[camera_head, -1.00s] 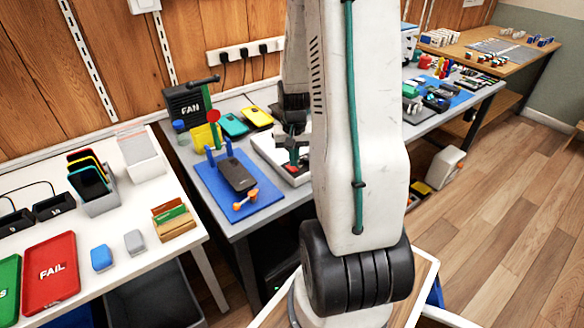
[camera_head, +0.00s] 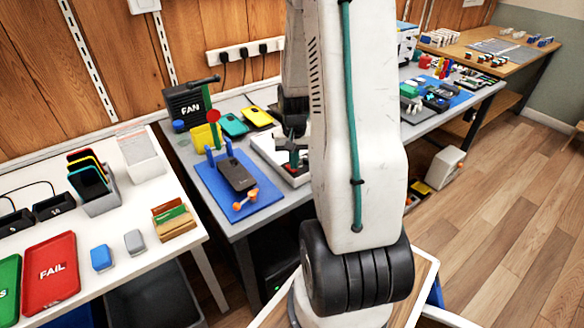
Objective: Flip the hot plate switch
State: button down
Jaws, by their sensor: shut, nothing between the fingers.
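The hot plate (camera_head: 262,144) looks like a low white unit with a dark surround on the grey bench, partly hidden behind my arm. My gripper (camera_head: 291,150) points down over it, with dark fingers held together and nothing between them. I cannot tell whether the fingertips touch the unit. The switch cannot be made out; my gripper and arm cover that part.
A blue mat (camera_head: 215,196) with a dark phone (camera_head: 237,174) lies left of the unit. A green phone (camera_head: 233,125) and a yellow phone (camera_head: 257,116) lie behind. A black fan box (camera_head: 186,105) stands at the back left.

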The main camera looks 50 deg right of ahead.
jog(key=shift+f, duration=0.3)
jog(key=shift+r, duration=3.5)
jog(key=shift+s+a, duration=0.25)
jog(key=shift+s, duration=0.05)
jog(key=s+a+r+n, duration=0.3)
jog(key=a+r, duration=0.3)
jog(key=a, duration=0.3)
jog(key=s+a+r+n+t, duration=0.1)
jog(key=s+a+r+n, duration=0.2)
jog(key=s+a+r, duration=0.3)
jog(key=s+a+r+n, duration=0.3)
jog(key=a+r, duration=0.4)
jog(key=a, duration=0.6)
jog(key=shift+s+a+r, duration=0.15)
jog(key=shift+s+r, duration=0.1)
jog(key=shift+s, duration=0.5)
